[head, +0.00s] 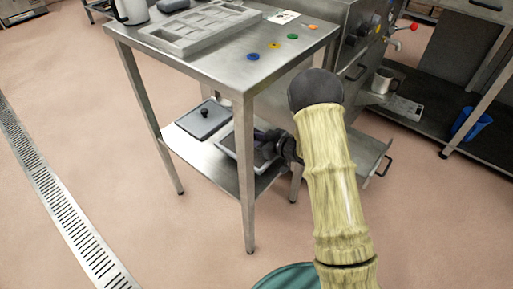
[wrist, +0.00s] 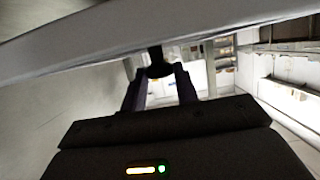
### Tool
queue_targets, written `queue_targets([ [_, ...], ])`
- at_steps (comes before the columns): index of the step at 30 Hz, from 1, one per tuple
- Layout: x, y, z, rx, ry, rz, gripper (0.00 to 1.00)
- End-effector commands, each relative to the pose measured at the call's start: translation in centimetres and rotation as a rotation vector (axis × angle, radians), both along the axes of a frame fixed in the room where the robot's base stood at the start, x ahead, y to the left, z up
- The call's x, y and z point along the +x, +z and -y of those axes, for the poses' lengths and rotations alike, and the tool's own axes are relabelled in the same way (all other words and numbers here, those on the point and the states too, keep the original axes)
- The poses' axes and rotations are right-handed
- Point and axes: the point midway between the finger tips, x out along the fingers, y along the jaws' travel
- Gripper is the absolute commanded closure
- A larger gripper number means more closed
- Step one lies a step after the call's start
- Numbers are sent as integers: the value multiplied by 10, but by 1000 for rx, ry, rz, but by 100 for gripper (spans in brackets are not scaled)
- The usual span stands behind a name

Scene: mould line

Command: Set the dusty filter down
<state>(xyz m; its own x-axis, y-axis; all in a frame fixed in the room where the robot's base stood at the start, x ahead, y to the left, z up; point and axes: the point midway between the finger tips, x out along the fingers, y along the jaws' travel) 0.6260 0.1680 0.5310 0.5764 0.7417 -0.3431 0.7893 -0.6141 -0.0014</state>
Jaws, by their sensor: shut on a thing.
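A flat, light-rimmed panel (head: 228,145), which I take to be the dusty filter, is at the lower shelf of the steel table, beside my gripper (head: 268,142). The table leg and my gripper hide part of it. In the wrist view, a large pale flat panel (wrist: 75,42) runs across the top, with a dark knob (wrist: 157,58) between the fingertips of my gripper (wrist: 158,78). My gripper is shut on this knob. I cannot tell whether the panel touches the shelf. Dust on it cannot be made out.
A dark flat plate with a knob (head: 205,117) lies on the lower shelf (head: 190,150), left of the panel. The table top (head: 235,70) holds a grey mould tray (head: 190,36) and several coloured discs. A table leg (head: 246,185) stands close to my gripper.

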Motion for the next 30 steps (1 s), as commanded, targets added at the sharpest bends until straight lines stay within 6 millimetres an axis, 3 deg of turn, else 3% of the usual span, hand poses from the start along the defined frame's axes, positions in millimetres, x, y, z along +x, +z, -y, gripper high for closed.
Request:
queue_targets([
  [4, 0, -5, 0, 0, 0, 0, 97],
  [12, 0, -39, 0, -1, 1, -1, 97],
  [23, 0, -40, 0, 0, 0, 0, 97],
  [24, 0, -40, 0, -1, 0, -1, 66],
  [27, 0, -40, 0, -1, 0, -1, 48],
  [30, 0, -40, 0, -1, 0, -1, 48],
])
